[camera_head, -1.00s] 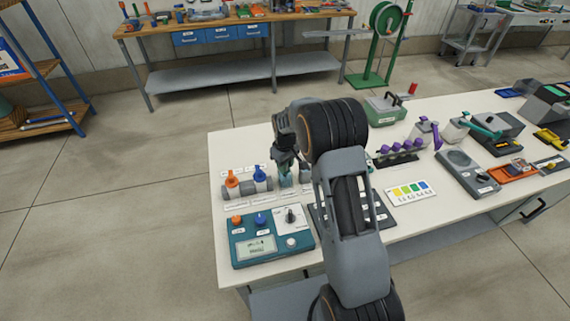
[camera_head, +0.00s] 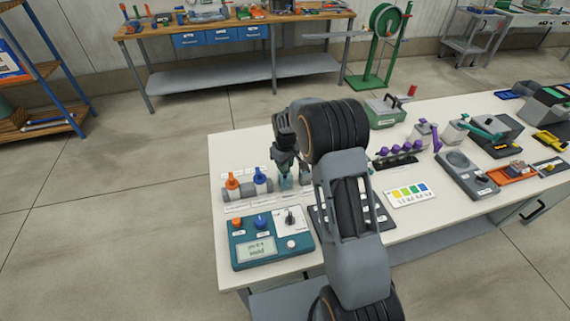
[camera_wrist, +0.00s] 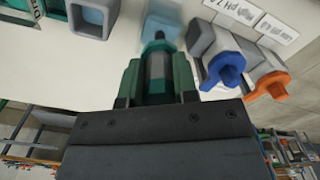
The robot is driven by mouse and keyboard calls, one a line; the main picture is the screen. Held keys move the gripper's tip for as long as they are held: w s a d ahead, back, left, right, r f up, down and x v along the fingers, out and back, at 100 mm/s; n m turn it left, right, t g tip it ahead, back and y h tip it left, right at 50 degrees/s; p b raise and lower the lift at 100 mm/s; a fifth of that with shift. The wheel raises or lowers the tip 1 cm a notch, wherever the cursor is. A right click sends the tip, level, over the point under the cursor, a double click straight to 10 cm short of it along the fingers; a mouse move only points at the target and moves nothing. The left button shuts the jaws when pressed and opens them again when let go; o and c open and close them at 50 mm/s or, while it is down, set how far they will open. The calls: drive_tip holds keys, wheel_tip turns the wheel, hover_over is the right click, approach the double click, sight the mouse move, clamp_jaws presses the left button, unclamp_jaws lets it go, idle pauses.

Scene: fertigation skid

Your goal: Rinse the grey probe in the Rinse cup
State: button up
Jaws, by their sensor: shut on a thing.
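My gripper (camera_wrist: 157,85) is shut on the grey probe (camera_wrist: 157,66), which sits between green fingers and points away from the wrist camera. In the head view my gripper (camera_head: 285,166) hangs over the back left of the bench. A pale, see-through cup (camera_wrist: 164,22) lies in line with the probe's tip; it shows just under my gripper in the head view (camera_head: 285,183). A square grey cup with light blue liquid (camera_wrist: 95,17) stands beside it. I cannot read which is the Rinse cup, nor tell whether the tip is inside the pale cup.
A blue-capped probe (camera_head: 260,180) and an orange-capped probe (camera_head: 232,186) stand in grey holders close to the left. A teal meter (camera_head: 262,248) with a screen lies in front. A colour card (camera_head: 411,192) and purple-knobbed rack (camera_head: 397,154) lie right.

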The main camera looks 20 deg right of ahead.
drive_tip(key=shift+f+b, duration=0.4)
drive_tip(key=shift+f, duration=0.2)
drive_tip(key=shift+r, duration=0.2)
drive_tip(key=shift+r+p, duration=2.75)
drive_tip(key=shift+r, duration=1.35)
